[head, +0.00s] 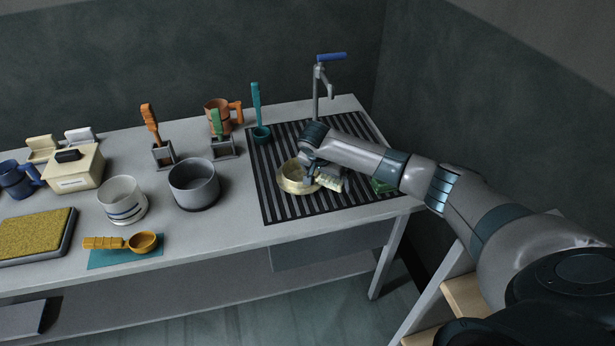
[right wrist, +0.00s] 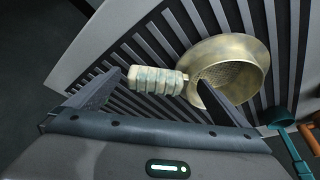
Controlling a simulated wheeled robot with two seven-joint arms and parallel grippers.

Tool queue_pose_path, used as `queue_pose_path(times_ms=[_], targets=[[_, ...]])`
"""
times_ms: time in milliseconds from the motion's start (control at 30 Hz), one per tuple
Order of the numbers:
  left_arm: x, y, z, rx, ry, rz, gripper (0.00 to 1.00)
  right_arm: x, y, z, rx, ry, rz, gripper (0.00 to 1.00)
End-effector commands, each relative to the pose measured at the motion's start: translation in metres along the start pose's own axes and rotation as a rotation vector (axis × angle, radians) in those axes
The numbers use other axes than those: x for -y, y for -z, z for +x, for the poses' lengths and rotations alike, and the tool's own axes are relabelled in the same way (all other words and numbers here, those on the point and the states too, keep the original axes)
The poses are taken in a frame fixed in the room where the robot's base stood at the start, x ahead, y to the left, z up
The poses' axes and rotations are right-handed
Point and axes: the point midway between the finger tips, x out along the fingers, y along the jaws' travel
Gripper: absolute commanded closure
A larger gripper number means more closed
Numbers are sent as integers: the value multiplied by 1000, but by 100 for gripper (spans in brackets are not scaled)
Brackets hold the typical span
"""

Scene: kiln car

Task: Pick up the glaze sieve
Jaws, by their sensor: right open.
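The glaze sieve is a pale brass bowl (head: 292,186) with a ribbed, whitish handle (head: 331,183), lying on the slatted drain rack. In the right wrist view its bowl (right wrist: 262,66) is at upper right, with a mesh visible inside, and its handle (right wrist: 157,80) points left. My right gripper (head: 316,174) is over the sieve in the head view. In the right wrist view the gripper (right wrist: 158,84) is open, with the handle showing between its fingers; the right finger overlaps the bowl's near edge. Whether a finger touches the sieve I cannot tell. My left gripper is out of view.
The dark slatted rack (head: 265,190) covers the table's right end. A teal ladle (head: 257,110), a tap (head: 317,95) and a green item (head: 381,186) are near the sieve. A grey pot (head: 194,183), a striped bowl (head: 122,200) and an orange scoop (head: 142,242) stand left.

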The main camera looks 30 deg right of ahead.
Motion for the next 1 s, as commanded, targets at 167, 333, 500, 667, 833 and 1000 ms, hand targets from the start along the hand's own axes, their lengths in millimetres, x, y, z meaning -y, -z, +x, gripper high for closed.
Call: queue_pose_path(times_ms=[167,333,500,667,833,1000], targets=[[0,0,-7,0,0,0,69,0,0,17,0,-1,0,1],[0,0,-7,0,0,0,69,0,0,23,0,0,-1,1],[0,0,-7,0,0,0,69,0,0,23,0,0,-1,1],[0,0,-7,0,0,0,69,0,0,23,0,0,-1,1],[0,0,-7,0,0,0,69,0,0,23,0,0,-1,22],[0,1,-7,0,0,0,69,0,0,23,0,-1,-1,61]])
